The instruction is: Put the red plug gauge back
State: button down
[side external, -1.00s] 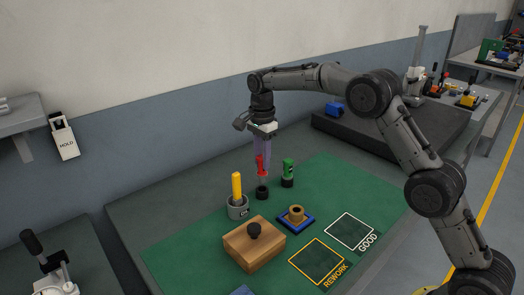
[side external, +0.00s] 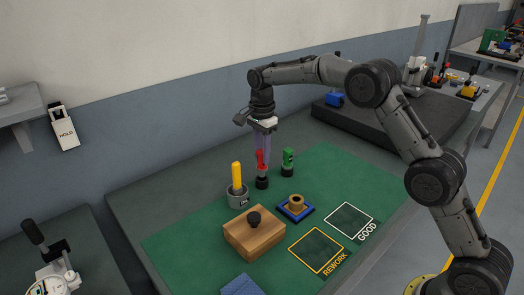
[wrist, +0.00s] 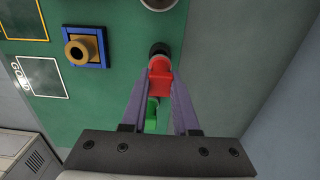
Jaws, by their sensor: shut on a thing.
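The red plug gauge (side external: 260,160) is upright between the fingertips of my gripper (side external: 264,150), which is shut on its red handle. Its grey lower part points down at a small black stand (side external: 262,183); how deep it sits in the stand I cannot tell. In the wrist view the red handle (wrist: 160,78) shows between the two purple fingers, with the black stand (wrist: 159,48) beyond it in line. The fingers hide part of the handle.
A green gauge (side external: 288,158) stands close on the right in its own black stand. A grey cup with a yellow-handled tool (side external: 236,178) is close on the left. In front are a wooden block (side external: 254,238) and a brass ring on a blue-edged base (side external: 296,206).

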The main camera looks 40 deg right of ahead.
aim_at(262, 167)
jog(key=shift+f, duration=1.6)
grip_release()
jog(key=shift+r, duration=5)
